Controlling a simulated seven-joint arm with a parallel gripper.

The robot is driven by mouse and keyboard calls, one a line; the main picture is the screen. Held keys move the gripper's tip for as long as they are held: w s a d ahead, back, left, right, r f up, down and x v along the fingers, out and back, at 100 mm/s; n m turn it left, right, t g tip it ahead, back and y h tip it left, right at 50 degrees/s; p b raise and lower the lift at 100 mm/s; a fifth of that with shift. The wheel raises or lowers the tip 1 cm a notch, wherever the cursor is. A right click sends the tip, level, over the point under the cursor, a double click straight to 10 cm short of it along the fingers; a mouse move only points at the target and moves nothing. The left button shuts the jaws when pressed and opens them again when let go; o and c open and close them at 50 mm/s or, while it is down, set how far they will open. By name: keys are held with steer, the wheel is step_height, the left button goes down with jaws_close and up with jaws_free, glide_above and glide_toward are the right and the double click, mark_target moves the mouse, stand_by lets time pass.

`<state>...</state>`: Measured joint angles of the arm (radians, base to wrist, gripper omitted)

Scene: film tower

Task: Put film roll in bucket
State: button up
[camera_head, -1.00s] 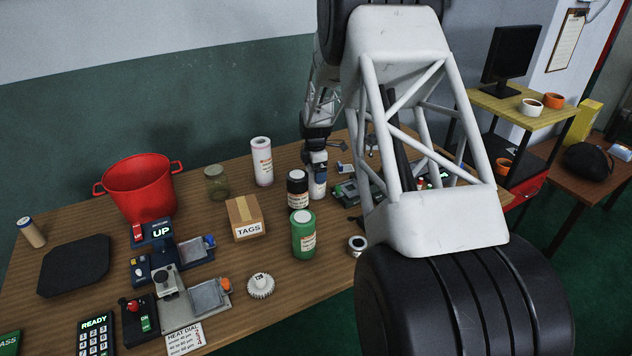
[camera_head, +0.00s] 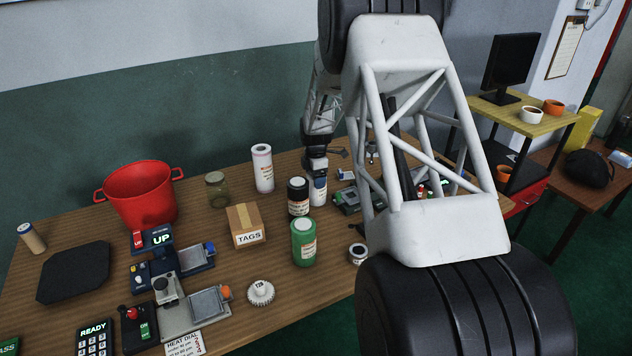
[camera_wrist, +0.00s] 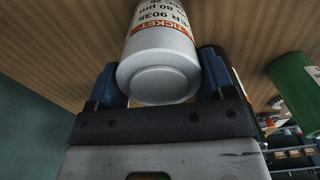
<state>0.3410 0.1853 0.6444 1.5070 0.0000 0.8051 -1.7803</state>
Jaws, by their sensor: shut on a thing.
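A white film roll (camera_wrist: 160,50) with an orange-banded printed label lies between the blue fingers of my gripper (camera_wrist: 161,85) in the wrist view, and my gripper is shut on it. In the head view my gripper (camera_head: 316,165) is at the back middle of the table, with the white roll (camera_head: 319,192) below it, partly hidden by a black-bodied bottle. I cannot tell whether the roll touches the table. The red bucket (camera_head: 140,194) with two side handles stands upright at the back left, well left of my gripper. Its inside floor is hidden.
A taller white roll (camera_head: 262,168), a glass jar (camera_head: 217,190) and a TAGS box (camera_head: 245,226) stand between my gripper and the bucket. Devices crowd the front left.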

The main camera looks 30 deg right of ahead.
steer(key=shift+r, duration=4.95)
steer(key=shift+r, duration=0.3)
step_height(320, 180, up, 11)
steer(key=w+a+n, duration=0.2)
steer(key=w+a, duration=0.4)
steer(key=a, duration=0.6)
steer(key=w+a+n, duration=0.2)
steer(key=w+a, duration=0.5)
steer(key=a, duration=0.5)
steer(key=w+a+n, duration=0.2)
steer(key=a+n, duration=0.1)
steer(key=a, duration=1.3)
steer(key=w+a+n, duration=0.2)
steer(key=w+a, duration=0.1)
steer(key=a, duration=1.3)
step_height(320, 180, down, 11)
steer(key=shift+s, duration=0.15)
